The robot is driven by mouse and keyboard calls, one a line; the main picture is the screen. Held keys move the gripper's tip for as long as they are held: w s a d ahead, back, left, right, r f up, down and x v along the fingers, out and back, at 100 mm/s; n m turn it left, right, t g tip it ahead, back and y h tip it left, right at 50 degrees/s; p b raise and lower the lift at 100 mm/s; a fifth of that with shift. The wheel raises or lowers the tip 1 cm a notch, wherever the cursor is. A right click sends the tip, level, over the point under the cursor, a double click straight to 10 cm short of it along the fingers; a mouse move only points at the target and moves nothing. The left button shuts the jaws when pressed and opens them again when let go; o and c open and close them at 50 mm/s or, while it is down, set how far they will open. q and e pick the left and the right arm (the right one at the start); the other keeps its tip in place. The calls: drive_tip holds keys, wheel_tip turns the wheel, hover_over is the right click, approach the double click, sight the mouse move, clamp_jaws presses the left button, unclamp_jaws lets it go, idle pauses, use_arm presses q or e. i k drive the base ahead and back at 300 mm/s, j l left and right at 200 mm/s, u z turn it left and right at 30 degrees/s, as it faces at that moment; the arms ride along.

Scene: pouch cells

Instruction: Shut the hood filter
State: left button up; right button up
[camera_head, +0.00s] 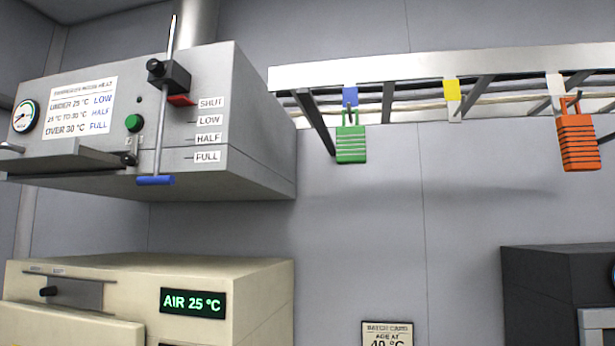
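The grey metal hood (225,150) hangs at the upper left. A grey panel (70,158) juts out from the lower left of its front, with a small dark latch-like part (129,157) at its right end; it looks like the filter, tilted or pulled out, but I cannot tell for sure. A vertical rod (163,120) with a blue handle (155,180) runs through a dark block (168,75) on the hood front. A red tab (181,100) sits level with the SHUT label (211,103). Neither of my grippers is in view.
A cream cabinet (240,275) reading AIR 25 °C stands below the hood. A rail rack (400,70) at the upper right carries a green padlock (351,145) and an orange padlock (578,142). A dark cabinet (545,290) is at the lower right.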

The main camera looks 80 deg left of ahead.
sight(60, 156)
drive_tip(key=u, duration=4.25)
